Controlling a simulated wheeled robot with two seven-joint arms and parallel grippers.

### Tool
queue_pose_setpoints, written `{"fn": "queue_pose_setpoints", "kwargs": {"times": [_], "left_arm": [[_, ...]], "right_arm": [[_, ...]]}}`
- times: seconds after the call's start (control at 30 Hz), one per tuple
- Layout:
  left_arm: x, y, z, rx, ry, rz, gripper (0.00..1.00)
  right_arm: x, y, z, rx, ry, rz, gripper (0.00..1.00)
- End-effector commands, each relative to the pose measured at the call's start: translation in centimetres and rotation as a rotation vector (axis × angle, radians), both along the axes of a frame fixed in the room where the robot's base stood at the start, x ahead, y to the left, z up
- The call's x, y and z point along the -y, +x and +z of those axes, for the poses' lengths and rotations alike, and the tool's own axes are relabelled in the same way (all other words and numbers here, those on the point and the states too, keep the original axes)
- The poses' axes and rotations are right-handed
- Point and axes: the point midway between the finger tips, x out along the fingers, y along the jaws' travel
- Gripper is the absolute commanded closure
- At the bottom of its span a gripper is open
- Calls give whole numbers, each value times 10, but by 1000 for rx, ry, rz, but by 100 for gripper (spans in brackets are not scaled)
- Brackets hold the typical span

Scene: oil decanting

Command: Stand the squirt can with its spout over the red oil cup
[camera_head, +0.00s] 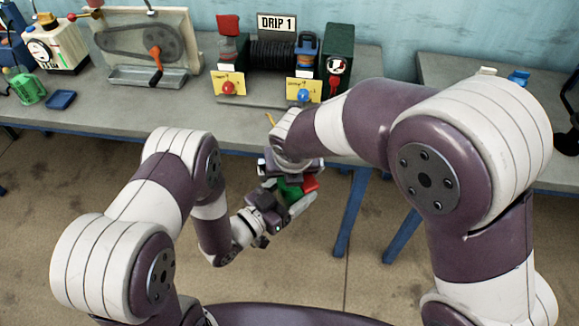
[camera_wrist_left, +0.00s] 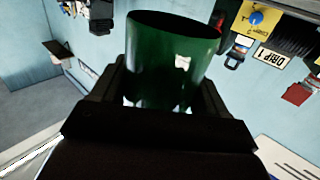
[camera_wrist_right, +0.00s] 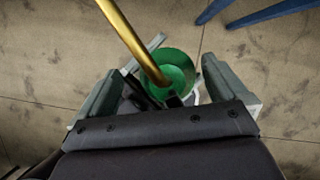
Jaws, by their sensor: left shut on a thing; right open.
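The green squirt can (camera_head: 289,189) is in the air in front of the bench, with my left gripper (camera_head: 278,198) shut on its body. The can's green body fills the middle of the left wrist view (camera_wrist_left: 168,60). Its brass spout (camera_wrist_right: 132,42) rises from the green top in the right wrist view. My right gripper (camera_wrist_right: 163,68) is open, with its fingers on either side of the can; gaps show beside the green top. The red oil cup (camera_head: 228,27) appears to be the red-topped one at the left of the DRIP 1 stand on the bench.
A blue-topped cup (camera_head: 306,45) stands right of the black coil (camera_head: 272,54). Yellow cards with a red knob (camera_head: 228,88) and a blue knob (camera_head: 303,95) face front. A crank machine (camera_head: 145,45) stands to the left. Open floor lies before the bench (camera_head: 190,100).

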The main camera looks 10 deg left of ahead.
Motion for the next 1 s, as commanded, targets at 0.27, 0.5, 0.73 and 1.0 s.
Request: {"fn": "queue_pose_setpoints", "kwargs": {"times": [0.27,0.5,0.73,1.0], "left_arm": [[0,0,1,4,0,-2,61],[0,0,1,2,-1,-2,0],[-11,-11,0,-1,2,3,0],[-44,-50,0,0,0,4,0]], "right_arm": [[-1,0,1,0,2,0,73],[-1,0,1,2,3,0,73],[0,0,1,2,2,-1,73],[0,0,1,1,1,0,73]]}}
